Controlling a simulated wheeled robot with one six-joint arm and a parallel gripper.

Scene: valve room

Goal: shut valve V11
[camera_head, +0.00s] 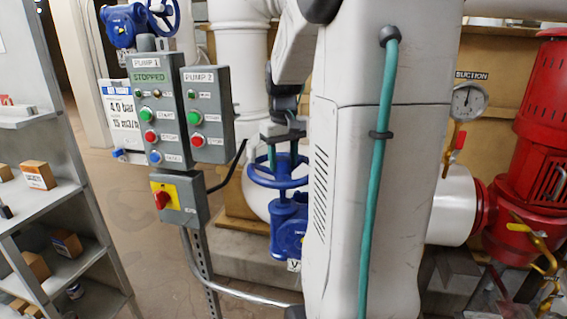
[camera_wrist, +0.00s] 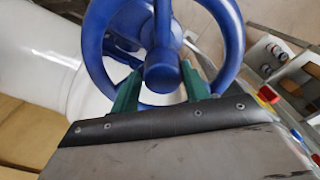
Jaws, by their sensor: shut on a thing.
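A blue valve handwheel (camera_head: 258,180) lies roughly level on a blue valve body (camera_head: 287,232) in the middle of the head view. A white tag (camera_head: 293,265) on the body shows only a "V"; the rest is hidden behind my arm. My gripper (camera_head: 283,157) is above the wheel, pointing down, its green fingers reaching into it. In the wrist view the wheel's rim (camera_wrist: 236,38) surrounds the hub, and the fingers of my gripper (camera_wrist: 160,84) stand on either side of the hub. It is shut on the handwheel; the exact contact is partly hidden.
A grey pump panel (camera_head: 160,105) reading "STOPPED" stands on a post left of the valve. Another blue handwheel (camera_head: 163,14) is at the top left. Shelves with boxes (camera_head: 38,174) are at far left. A red pump (camera_head: 540,145) and a gauge (camera_head: 468,101) are at right.

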